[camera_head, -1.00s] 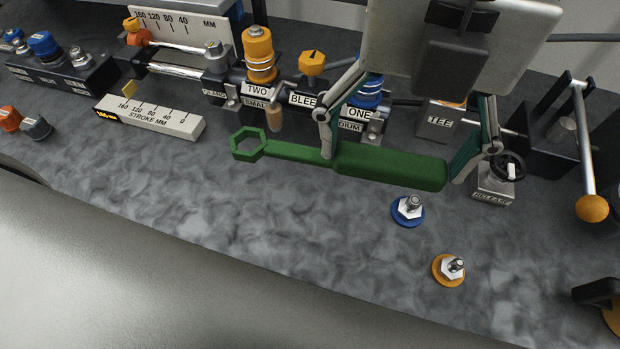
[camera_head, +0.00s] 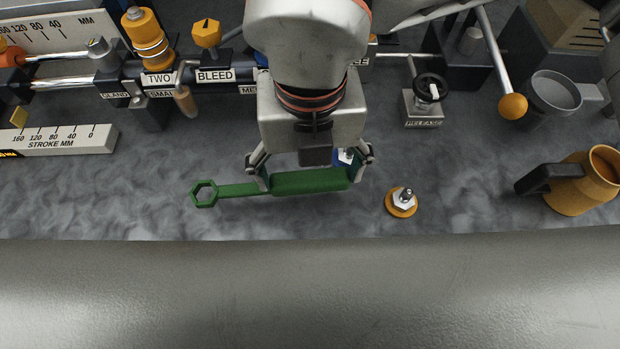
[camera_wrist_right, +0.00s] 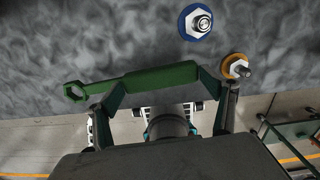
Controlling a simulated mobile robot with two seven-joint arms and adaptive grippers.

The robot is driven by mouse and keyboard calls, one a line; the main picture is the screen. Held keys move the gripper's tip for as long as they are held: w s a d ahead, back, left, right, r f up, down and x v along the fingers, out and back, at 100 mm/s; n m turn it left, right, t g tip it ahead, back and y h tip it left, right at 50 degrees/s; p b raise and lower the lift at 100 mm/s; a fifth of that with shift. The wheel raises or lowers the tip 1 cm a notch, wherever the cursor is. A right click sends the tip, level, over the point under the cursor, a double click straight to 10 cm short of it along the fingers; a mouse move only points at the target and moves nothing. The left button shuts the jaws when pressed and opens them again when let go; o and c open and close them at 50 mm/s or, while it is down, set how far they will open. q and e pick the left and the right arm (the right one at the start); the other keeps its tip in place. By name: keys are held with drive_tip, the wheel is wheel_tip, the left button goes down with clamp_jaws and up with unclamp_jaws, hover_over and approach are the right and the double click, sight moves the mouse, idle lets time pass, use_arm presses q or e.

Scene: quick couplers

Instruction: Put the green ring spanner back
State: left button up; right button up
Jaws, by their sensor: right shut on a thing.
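The green ring spanner (camera_head: 309,182) lies across the picture in the head view, its open hexagonal ring (camera_head: 204,193) to the left. My right gripper (camera_head: 308,180) is shut on its thick handle, one finger near each end of the handle. In the right wrist view the spanner (camera_wrist_right: 160,79) runs across the fingers (camera_wrist_right: 160,95), ring at left. It appears held above the bench; its exact height is unclear. My left gripper is not in view.
A blue-based fitting (camera_head: 345,156) is partly hidden behind my right gripper. An orange-based fitting (camera_head: 402,201) stands to its right. Labelled couplers and a BLEED knob (camera_head: 207,33) line the back. A RELEASE valve (camera_head: 424,102) and orange jug (camera_head: 582,180) are at right. The front bench is clear.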

drive_tip(key=shift+f, duration=1.85)
drive_tip(key=shift+f, duration=0.15)
drive_tip(key=o, duration=1.6)
drive_tip(key=r, duration=0.6)
drive_tip(key=shift+w+r, duration=0.25)
drive_tip(key=shift+r, duration=0.6)
drive_tip(key=shift+s, duration=0.1)
